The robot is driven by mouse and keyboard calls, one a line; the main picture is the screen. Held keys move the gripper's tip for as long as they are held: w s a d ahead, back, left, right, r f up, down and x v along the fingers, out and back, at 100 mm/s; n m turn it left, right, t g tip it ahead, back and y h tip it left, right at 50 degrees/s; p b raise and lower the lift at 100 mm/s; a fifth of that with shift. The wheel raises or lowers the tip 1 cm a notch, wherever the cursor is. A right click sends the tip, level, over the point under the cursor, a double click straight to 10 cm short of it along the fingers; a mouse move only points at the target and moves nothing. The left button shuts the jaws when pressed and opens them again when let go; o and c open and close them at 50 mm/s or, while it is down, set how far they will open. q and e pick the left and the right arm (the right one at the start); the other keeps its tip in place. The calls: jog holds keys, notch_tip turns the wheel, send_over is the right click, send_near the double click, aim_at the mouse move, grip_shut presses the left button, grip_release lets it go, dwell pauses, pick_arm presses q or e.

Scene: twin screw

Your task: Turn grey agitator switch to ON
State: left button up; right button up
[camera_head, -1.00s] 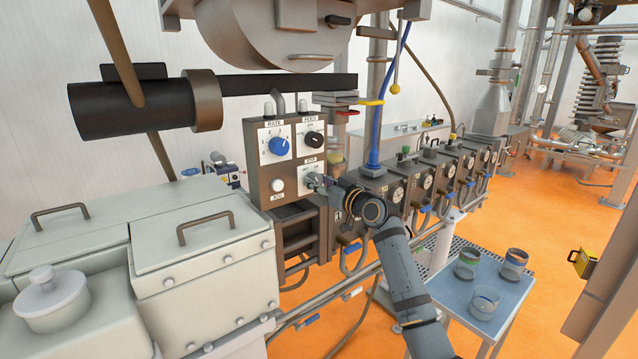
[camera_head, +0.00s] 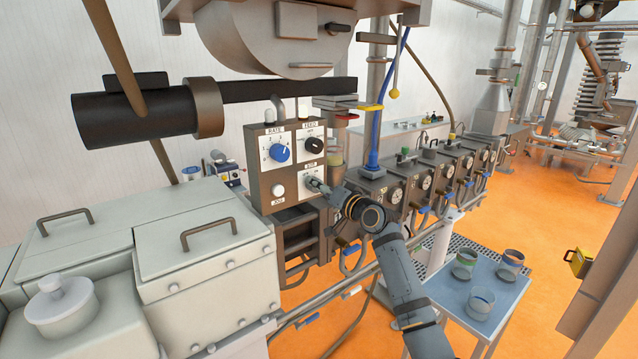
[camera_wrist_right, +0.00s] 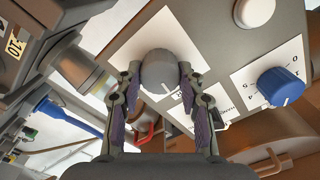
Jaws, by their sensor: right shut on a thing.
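The grey agitator switch (camera_wrist_right: 159,72) is a round knob with a white pointer line, on a white label plate in the right wrist view. My right gripper (camera_wrist_right: 160,82) is shut on it, one finger on each side. In the head view my right gripper (camera_head: 316,185) is at the lower right of the control panel (camera_head: 263,205), and it mostly hides the knob there. The label writing by the knob is too small or covered to read. My left gripper is not in view.
A blue rate knob (camera_head: 280,151), a black knob (camera_head: 314,145) and a white jog button (camera_head: 278,190) sit close by on the panel. A blue-topped table (camera_head: 505,303) with several cups stands at the lower right. Pipes run below the panel.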

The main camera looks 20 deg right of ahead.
jog(key=shift+m+p, duration=1.15)
jog(key=shift+m, duration=1.05)
jog(key=o, duration=1.2)
jog(key=v, duration=1.2)
